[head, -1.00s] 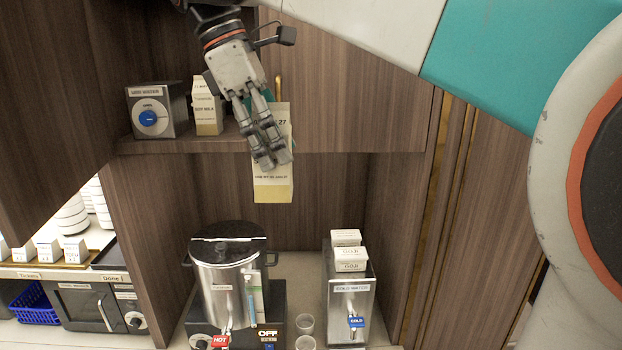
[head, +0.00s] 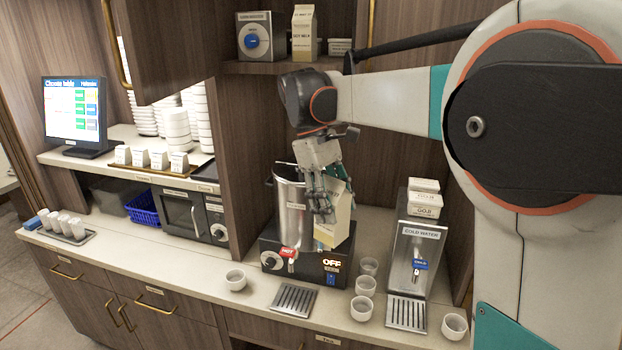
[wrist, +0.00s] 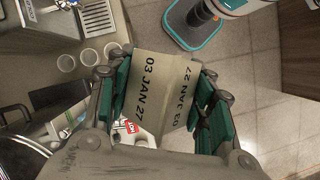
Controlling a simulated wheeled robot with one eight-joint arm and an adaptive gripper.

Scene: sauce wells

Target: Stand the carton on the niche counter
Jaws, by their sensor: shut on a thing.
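The carton is cream-coloured with a gabled top. In the head view the carton (head: 340,222) is held slightly tilted in front of the steel hot urn, and my gripper's fingers hide part of it. My gripper (head: 323,208) points down and is shut on its upper part. In the wrist view the carton (wrist: 160,92) sits between both fingers, with "03 JAN 27" printed on its top faces. The niche counter (head: 374,238) is pale and lies below; I cannot tell the gap between it and the carton's base.
The hot urn (head: 288,205) on its black base stands behind the carton. The cold water dispenser (head: 416,250) is to the right, with boxes on top. Several white cups (head: 362,308) and a drip grille (head: 294,300) occupy the counter front. Another carton (head: 304,35) stands on the shelf above.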

